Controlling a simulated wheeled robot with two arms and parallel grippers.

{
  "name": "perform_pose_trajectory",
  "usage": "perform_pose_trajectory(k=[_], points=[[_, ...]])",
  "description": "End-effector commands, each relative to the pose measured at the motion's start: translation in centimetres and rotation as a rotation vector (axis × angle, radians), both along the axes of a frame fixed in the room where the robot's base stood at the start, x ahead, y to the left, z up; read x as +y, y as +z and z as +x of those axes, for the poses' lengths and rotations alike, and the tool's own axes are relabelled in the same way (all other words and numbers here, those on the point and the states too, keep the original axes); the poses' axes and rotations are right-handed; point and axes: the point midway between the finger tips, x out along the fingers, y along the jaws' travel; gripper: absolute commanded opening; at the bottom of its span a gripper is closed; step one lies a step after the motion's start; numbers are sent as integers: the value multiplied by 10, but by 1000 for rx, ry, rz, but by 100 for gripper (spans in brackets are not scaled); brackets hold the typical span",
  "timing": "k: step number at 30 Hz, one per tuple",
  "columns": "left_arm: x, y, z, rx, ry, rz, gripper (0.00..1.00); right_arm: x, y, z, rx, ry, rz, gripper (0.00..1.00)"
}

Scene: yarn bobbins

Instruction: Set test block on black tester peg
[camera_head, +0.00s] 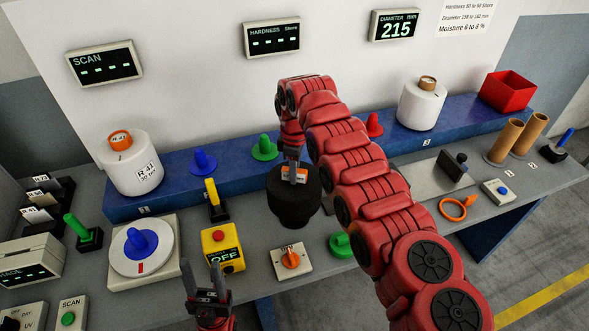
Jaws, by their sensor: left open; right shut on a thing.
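My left gripper (207,282) is open and empty, low at the front edge, away from the block.
A yellow OFF box (222,248) and an orange knob plate (291,260) stand in front of the block. A white disc with a blue peg (141,244) is left. Blue (203,161) and green pegs (264,149) stand on the shelf behind. My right arm covers the table's middle right.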

Motion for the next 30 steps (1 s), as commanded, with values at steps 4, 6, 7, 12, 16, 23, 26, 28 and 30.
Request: perform_pose_trajectory(k=[4,6,7,12,16,23,26,28,30], points=[[0,1,0,0,0,0,50,0,0,1,-3,0,0,0],[0,1,0,0,0,0,50,0,0,1,-3,0,0,0],[0,1,0,0,0,0,50,0,0,1,-3,0,0,0],[0,-1,0,0,0,0,50,0,0,1,-4,0,1,0],[0,-6,0,0,0,0,50,0,-1,1,-5,0,1,0],[0,-14,0,0,0,0,50,0,-10,1,-5,0,1,0],[0,-18,0,0,0,0,50,0,-17,1,-5,0,1,0],[0,-20,0,0,0,0,50,0,-22,1,-6,0,2,0],[0,-23,0,0,0,0,50,0,-26,1,-6,0,2,0]])
